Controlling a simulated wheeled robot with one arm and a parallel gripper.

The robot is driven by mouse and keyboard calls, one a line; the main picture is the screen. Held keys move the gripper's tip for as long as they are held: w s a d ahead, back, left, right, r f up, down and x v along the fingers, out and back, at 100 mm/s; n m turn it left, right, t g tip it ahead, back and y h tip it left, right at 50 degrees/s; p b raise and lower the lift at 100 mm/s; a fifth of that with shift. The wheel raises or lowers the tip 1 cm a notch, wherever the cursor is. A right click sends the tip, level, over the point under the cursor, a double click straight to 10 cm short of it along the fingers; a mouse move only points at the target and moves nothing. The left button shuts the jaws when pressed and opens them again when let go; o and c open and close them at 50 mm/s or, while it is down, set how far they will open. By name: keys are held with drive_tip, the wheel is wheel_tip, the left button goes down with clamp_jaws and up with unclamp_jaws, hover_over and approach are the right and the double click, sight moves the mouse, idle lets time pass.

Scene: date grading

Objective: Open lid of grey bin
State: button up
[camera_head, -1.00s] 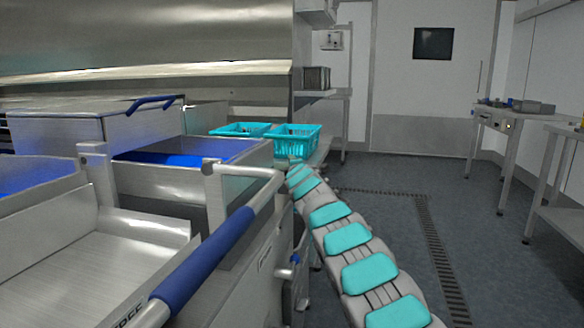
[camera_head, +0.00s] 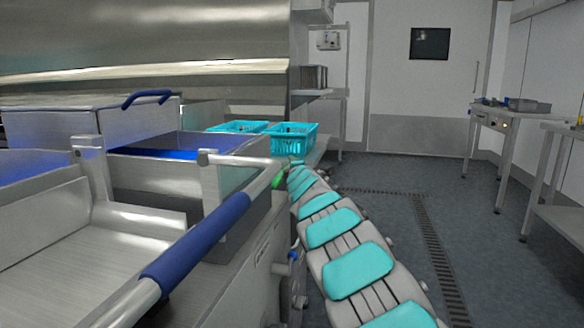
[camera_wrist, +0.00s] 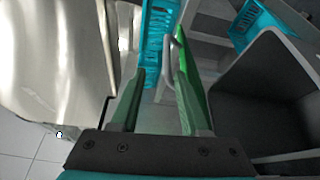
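My gripper (camera_wrist: 160,95) shows two green fingers spread apart in the wrist view, with nothing clearly held between them. A light grey bar passes behind the right finger; I cannot tell whether they touch. A dark grey open-topped container (camera_wrist: 272,72) stands right of the fingers; I cannot tell whether it is the grey bin. In the head view my arm reaches away, and a green fingertip (camera_head: 278,182) shows beside the end of a metal frame. No lid that I can surely match to the grey bin is visible. A metal cover with a blue handle (camera_head: 147,98) is shut at left.
Turquoise crates (camera_head: 292,138) stand beyond the gripper; one also shows in the wrist view (camera_wrist: 158,40). A metal frame with a blue grip (camera_head: 198,240) and steel bins (camera_head: 155,180) fill the left. The floor (camera_head: 395,178) at right is clear, with side tables beyond.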

idle(0.3)
drive_tip(key=s, duration=0.9)
drive_tip(key=shift+d+r, duration=0.2)
drive_tip(key=shift+d, duration=0.2)
idle(0.3)
idle(0.4)
